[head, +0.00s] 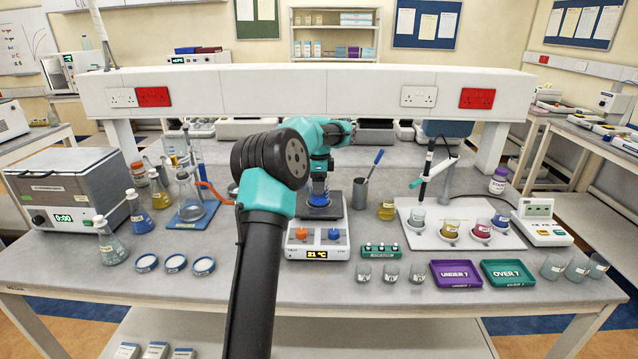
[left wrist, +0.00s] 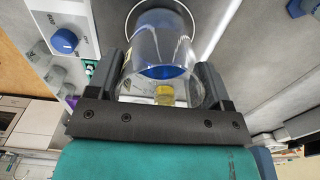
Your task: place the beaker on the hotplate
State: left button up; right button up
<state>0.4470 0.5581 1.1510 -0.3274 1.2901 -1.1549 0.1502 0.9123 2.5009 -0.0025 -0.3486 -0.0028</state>
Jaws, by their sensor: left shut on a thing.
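The hotplate (head: 302,251) is a white box with an orange knob, a blue knob and a display reading 21 °C. Its front corner with the blue knob also shows in the left wrist view (left wrist: 82,22). The clear glass beaker (head: 319,201) with blue liquid is over the hotplate's dark top plate. My left gripper (head: 319,180) is shut on the beaker. In the left wrist view, its two fingers (left wrist: 158,88) are on either side of the beaker's glass (left wrist: 160,45). I cannot tell whether the beaker's base touches the plate. My right gripper is not in view.
A pen pot (head: 360,194) and a small yellow-liquid vessel (head: 387,211) stand right of the hotplate. A blue-based stand with a flask (head: 190,195) is at the left. Small empty beakers (head: 390,272) and purple (head: 456,274) and green (head: 507,273) trays line the front.

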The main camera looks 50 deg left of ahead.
pick_arm(q)
jog(key=shift+f, duration=0.1)
jog(key=o, duration=1.1)
jog(key=shift+c, duration=0.2)
notch_tip(320, 180, up, 12)
